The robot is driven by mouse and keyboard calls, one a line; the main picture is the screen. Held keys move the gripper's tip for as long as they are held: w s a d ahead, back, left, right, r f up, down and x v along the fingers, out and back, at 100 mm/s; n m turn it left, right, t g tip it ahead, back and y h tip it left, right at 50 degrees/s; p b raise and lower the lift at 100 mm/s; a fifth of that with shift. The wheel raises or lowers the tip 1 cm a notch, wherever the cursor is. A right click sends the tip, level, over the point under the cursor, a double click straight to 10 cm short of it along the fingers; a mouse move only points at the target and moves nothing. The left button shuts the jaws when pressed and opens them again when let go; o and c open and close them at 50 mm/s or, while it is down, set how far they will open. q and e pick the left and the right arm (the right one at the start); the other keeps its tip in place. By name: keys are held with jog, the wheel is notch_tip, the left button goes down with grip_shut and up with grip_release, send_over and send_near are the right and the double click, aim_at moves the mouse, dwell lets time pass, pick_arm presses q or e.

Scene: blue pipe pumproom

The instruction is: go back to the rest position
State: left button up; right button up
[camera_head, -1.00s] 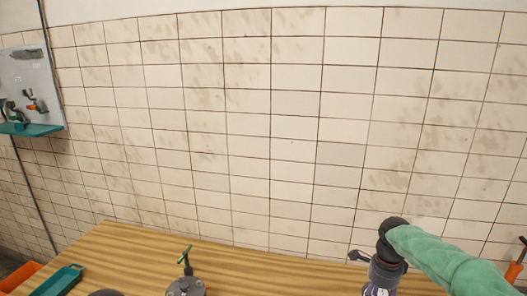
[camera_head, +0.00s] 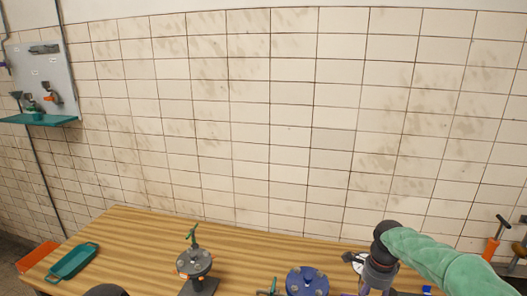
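My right arm comes in from the right in a green sleeve. Its dark wrist and the top of my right gripper (camera_head: 377,276) point down over the right part of the wooden table (camera_head: 300,250). The fingertips are cut off by the bottom edge, so I cannot tell whether it is open or holds anything.
A grey flanged valve with a green handle (camera_head: 194,262) and a blue flanged part (camera_head: 307,281) stand on the table. A teal tray (camera_head: 73,262) and an orange bin (camera_head: 37,256) are at left. An orange-handled tool (camera_head: 492,247) is at right. A tool board (camera_head: 45,75) hangs on the tiled wall.

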jog(key=s+a+f+n+y+b, duration=0.1)
jog(key=s+a+f+n+b, duration=0.2)
jog(key=f, duration=0.7)
jog(key=s+a+f+n+y+b, duration=0.1)
jog(key=a+f+n+b, duration=0.15)
jog(key=a+f, duration=0.55)
jog(key=s+a+f+n+y+b, duration=0.15)
jog(key=f+n, duration=0.25)
jog(key=f, duration=0.9)
jog(key=s+a+f+n+b, duration=0.3)
jog(key=s+a+f+n, duration=0.1)
jog(key=s+f, duration=0.4)
jog(key=s+a+f+n+b, duration=0.4)
jog(key=s+f, duration=0.5)
jog(key=s, duration=0.2)
jog(key=shift+a+f, duration=0.1)
